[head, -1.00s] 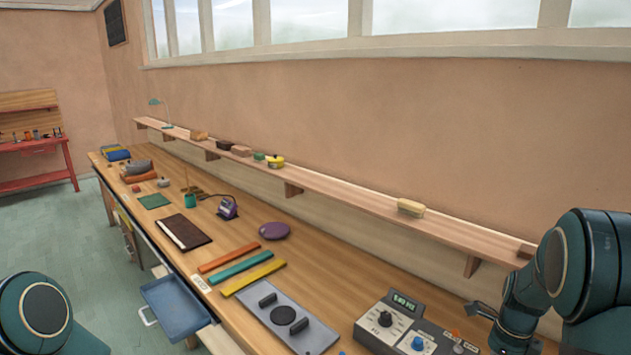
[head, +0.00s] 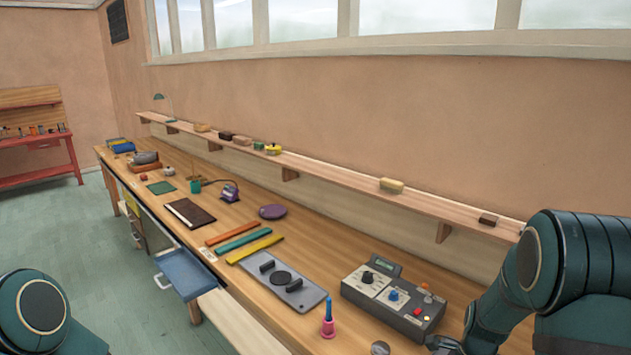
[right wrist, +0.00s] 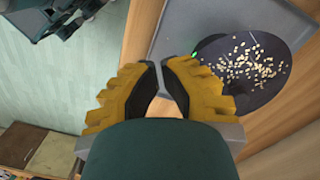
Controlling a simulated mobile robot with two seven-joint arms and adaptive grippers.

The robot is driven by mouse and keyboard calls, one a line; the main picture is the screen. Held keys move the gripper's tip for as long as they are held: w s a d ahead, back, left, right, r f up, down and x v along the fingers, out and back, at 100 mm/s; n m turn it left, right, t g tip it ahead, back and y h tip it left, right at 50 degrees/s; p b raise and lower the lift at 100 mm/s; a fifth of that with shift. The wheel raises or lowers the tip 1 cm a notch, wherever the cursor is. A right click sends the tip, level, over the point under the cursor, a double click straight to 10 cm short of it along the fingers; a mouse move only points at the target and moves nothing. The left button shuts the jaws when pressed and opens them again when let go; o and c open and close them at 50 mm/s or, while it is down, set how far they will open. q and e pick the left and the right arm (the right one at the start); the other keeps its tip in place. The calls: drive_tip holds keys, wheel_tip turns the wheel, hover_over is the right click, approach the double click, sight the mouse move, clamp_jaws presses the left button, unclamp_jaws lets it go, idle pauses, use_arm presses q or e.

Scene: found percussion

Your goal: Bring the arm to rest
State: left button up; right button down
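My right arm (head: 540,265) comes in from the right in the head view, over the bench's near right end. My right gripper (right wrist: 160,64) shows in the right wrist view with yellow fingers and black pads. A narrow gap with nothing held in it shows between the pads. Below it lie a grey tray (right wrist: 180,25) and a dark round disc (right wrist: 235,95) strewn with small pale bits. My left arm (head: 40,310) shows only as a rounded joint at lower left, and its gripper is out of the head view.
The wooden bench (head: 325,260) holds a control box (head: 393,300), a grey plate (head: 305,298) and a pink-and-blue bottle-shaped thing (head: 328,320). A shelf (head: 340,185) runs along the wall behind. A blue drawer (head: 187,272) stands open at the front.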

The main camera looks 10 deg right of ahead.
drive_tip(key=s+a+f+n+t+y, duration=0.1)
drive_tip(key=s+a+f+n, duration=0.25)
drive_tip(key=a+n, duration=0.45)
drive_tip(key=s+a+f+n+t+y+b, duration=0.1)
drive_tip(key=s+a+f+n, duration=0.2)
drive_tip(key=a+f+n, duration=0.45)
drive_tip(key=s+a+f+n+y, duration=0.1)
drive_tip(key=s+a+n, duration=0.3)
drive_tip(key=a, duration=0.7)
use_arm(q)
wheel_tip(320, 180, down, 12)
drive_tip(key=b, duration=1)
drive_tip(key=shift+d+f, duration=0.25)
use_arm(e)
wheel_tip(320, 180, down, 12)
drive_tip(key=w+n, duration=0.1)
drive_tip(key=shift+w+r, duration=0.15)
drive_tip(key=shift+r, duration=0.1)
